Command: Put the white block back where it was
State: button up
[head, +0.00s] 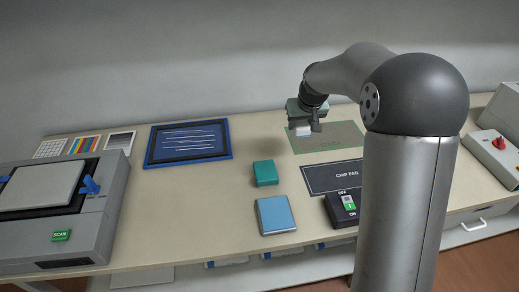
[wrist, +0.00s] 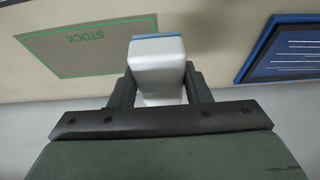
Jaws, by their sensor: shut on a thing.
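My gripper (head: 302,130) is shut on the white block (wrist: 158,60), which is held between its two fingers. In the wrist view the block's far end has a blue edge, and the fingers (wrist: 155,85) press on its sides. In the head view the white block (head: 303,131) shows only as a small pale patch under the gripper, above or near the left edge of the green STOCK mat (head: 345,133). Whether the block touches anything below cannot be told. The STOCK mat (wrist: 90,62) also shows in the wrist view, left of the block, with a bare green outlined area.
A teal block (head: 265,173) and a blue block (head: 275,215) sit mid-table. Nearby are the dark CHIP PAD (head: 333,177), an ON/OFF switch box (head: 343,209) and a blue-framed board (head: 188,142). A grey scanner (head: 62,212) fills the left end.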

jog(key=w+a+f+p, duration=0.3)
jog(key=a+f, duration=0.1)
jog(key=a, duration=0.5)
jog(key=p, duration=0.1)
send_over(258, 146)
jog(key=s, duration=0.2)
jog(key=f, duration=0.3)
jog(key=d+f, duration=0.1)
jog(key=f, duration=0.1)
jog(key=shift+w, duration=0.15)
jog(key=shift+a+f, duration=0.35)
jog(key=shift+f, duration=0.05)
jog(key=shift+w+f+p, duration=0.1)
jog(key=shift+f+p, duration=0.25)
jog(key=shift+f, duration=1.25)
jog(key=shift+f, duration=0.2)
jog(key=o, duration=1)
jog(key=shift+c, duration=0.2)
jog(key=shift+r, duration=0.15)
